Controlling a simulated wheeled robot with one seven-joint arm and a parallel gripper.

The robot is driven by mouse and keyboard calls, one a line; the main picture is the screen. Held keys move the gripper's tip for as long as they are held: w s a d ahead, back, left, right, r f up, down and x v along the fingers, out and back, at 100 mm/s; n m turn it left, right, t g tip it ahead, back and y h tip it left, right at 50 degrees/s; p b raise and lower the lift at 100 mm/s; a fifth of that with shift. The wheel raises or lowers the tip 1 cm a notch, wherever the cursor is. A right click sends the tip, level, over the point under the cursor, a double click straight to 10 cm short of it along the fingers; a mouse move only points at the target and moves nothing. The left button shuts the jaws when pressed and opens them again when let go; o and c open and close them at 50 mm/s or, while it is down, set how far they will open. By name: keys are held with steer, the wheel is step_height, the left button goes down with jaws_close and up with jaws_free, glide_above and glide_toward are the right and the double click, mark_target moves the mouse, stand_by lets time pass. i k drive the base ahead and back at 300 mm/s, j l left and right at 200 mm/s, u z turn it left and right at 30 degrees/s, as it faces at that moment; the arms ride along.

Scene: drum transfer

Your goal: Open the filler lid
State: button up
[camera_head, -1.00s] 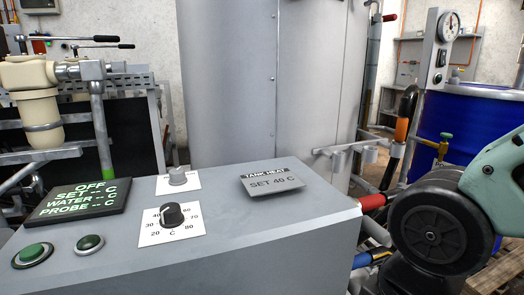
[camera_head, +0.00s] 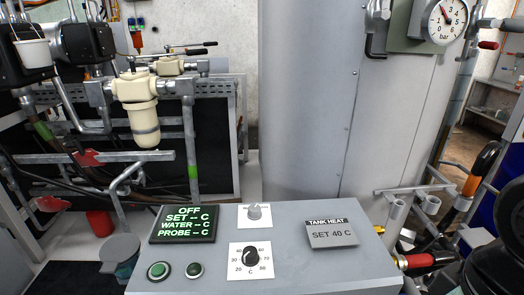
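I cannot pick out the filler lid for certain in the head view. A small grey-blue rounded cap or cup (camera_head: 120,248) sits at the lower left under a bent grey pipe; I cannot tell whether it is a lid. A large grey cylindrical tank (camera_head: 325,100) stands behind the control box, its top cut off by the frame. My gripper is not in view.
A grey control box (camera_head: 285,268) fills the lower middle, with a display (camera_head: 188,223) reading OFF, a dial (camera_head: 250,256) and a "SET 40 C" plate (camera_head: 332,235). A cream filter (camera_head: 137,108), a gauge (camera_head: 447,21) and a red-tipped handle (camera_head: 420,261) surround it.

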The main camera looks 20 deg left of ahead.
mark_target(120, 248)
steer(key=u, duration=1.9)
steer(key=i+u, duration=0.35)
steer(key=u, duration=0.15)
